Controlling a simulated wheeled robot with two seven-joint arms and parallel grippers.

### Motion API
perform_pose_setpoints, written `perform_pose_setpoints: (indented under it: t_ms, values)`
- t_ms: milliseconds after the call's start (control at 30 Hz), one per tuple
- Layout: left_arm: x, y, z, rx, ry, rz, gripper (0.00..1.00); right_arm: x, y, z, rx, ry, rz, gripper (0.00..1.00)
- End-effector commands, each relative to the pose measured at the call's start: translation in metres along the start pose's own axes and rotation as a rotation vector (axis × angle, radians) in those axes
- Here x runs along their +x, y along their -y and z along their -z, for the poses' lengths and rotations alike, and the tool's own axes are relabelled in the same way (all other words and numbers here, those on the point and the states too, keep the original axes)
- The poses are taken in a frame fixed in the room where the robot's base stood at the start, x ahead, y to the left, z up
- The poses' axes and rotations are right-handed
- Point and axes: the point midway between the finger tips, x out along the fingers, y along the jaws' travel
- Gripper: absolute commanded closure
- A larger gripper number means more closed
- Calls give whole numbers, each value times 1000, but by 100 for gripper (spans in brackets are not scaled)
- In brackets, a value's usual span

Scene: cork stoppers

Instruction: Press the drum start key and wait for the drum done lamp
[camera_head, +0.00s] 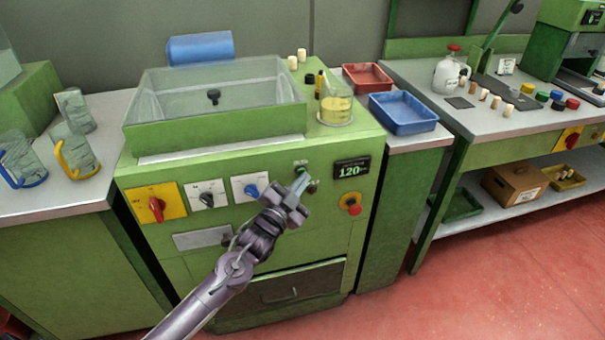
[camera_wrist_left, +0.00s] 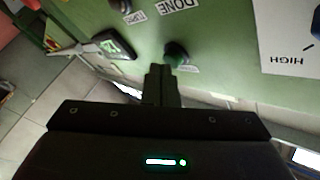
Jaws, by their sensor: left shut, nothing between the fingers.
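The green drum machine (camera_head: 250,265) has a control panel on its front. A small green key (camera_head: 303,169) sits under a small label, left of the display (camera_head: 351,169) reading 120; I take it as the start key. The wrist view shows the closed fingers (camera_wrist_left: 160,78) close to the key. A DONE label (camera_wrist_left: 177,5) is at the top edge there; its lamp is out of frame or hidden, so its state cannot be told.
A red stop button (camera_head: 354,209) on yellow is to the right. A red switch (camera_head: 156,209) and two knobs (camera_head: 207,195) are to the left. A clear-walled drum box (camera_head: 215,131), a beaker (camera_head: 335,110) and a blue tray (camera_head: 403,122) stand above and beside the panel.

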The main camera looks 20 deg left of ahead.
Motion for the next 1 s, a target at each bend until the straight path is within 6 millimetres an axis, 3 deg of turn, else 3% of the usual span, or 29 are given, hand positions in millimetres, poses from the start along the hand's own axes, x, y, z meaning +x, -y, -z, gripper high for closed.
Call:
perform_pose_setpoints:
  t_ms: [567, 1000]
  values:
    - [2, 2, -2, 0, 1, 1, 100, 0, 0, 0, 0, 0, 0, 40]
    - [-10, -6, 8, 0, 0, 2, 100, -10, 0, 1, 0, 0, 0, 40]
